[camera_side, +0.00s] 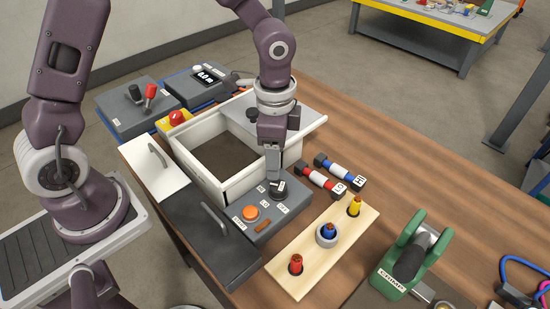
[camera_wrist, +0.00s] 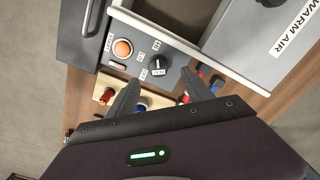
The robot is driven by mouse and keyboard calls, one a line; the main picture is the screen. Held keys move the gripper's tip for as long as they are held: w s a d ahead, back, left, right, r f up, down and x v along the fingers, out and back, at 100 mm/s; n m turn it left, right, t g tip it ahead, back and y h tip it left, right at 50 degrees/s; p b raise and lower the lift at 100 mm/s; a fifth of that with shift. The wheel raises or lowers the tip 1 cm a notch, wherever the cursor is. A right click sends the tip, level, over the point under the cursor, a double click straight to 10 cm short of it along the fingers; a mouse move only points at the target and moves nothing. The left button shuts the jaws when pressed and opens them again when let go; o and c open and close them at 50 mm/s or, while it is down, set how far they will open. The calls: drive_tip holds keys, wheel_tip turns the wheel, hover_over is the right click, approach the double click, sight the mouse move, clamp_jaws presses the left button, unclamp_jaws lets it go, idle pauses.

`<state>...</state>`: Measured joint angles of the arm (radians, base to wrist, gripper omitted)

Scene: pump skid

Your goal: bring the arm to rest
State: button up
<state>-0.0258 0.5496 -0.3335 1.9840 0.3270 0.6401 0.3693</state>
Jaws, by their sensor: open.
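My gripper (camera_side: 276,168) points down over the grey control panel of the white box, in the middle of the side view. In the wrist view my gripper (camera_wrist: 160,82) shows two spread fingers with nothing between them. A dark rotary knob (camera_side: 278,189) lies just below the fingertips in the side view; the knob also shows in the wrist view (camera_wrist: 158,67), ahead of the gap. I cannot tell whether a finger touches it. An orange button (camera_side: 251,213) is on the same panel, left of the knob.
The open white box (camera_side: 190,160) stands behind my gripper. A dark lid with a handle (camera_side: 213,235) is at left. A wooden rack (camera_side: 310,262) with coloured plugs, red and blue cylinders (camera_side: 320,180) and a green crimper (camera_side: 405,255) are to the right. Bare wood lies beyond.

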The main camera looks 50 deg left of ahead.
drive_tip(key=s+a+r+n+t, duration=0.1)
drive_tip(key=s+a+r+n, duration=0.25)
drive_tip(key=r, duration=0.35)
drive_tip(key=s+a+r+n+t, duration=0.2)
drive_tip(key=s+r, duration=0.2)
drive_tip(key=r, duration=0.3)
drive_tip(key=s+a+r+n+t, duration=0.1)
drive_tip(key=s+r+n, duration=0.3)
drive_tip(key=s, duration=0.7)
drive_tip(key=shift+n+t, duration=0.35)
drive_tip(key=shift+t, duration=0.25)
